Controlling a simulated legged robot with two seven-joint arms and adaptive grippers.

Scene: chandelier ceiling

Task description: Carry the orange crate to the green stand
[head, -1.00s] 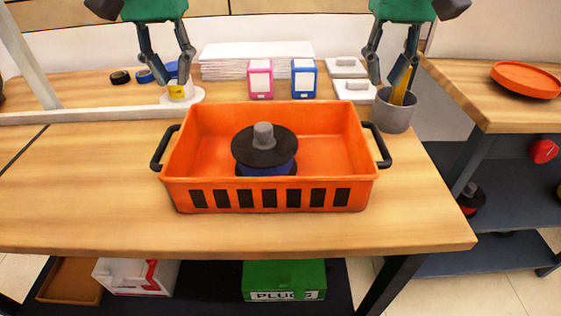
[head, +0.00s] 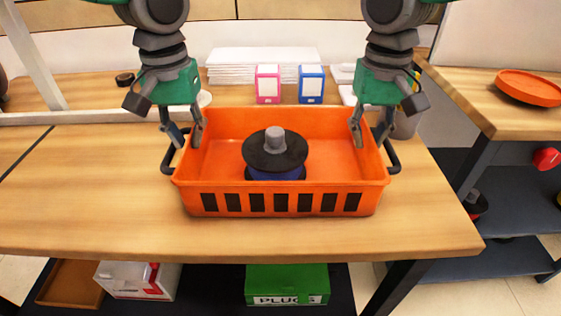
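My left gripper (head: 188,146) is open at the crate's left end, one finger on each side of the wall. My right gripper (head: 369,146) is open at the right end in the same way. Contact with the rim or handles cannot be told. No green stand is recognisable in view.
Behind the crate stand a pink holder (head: 268,85), a blue holder (head: 311,85) and stacked white sheets (head: 250,58). A grey cup (head: 405,125) is close to the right arm. A side bench holds an orange tray (head: 528,87).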

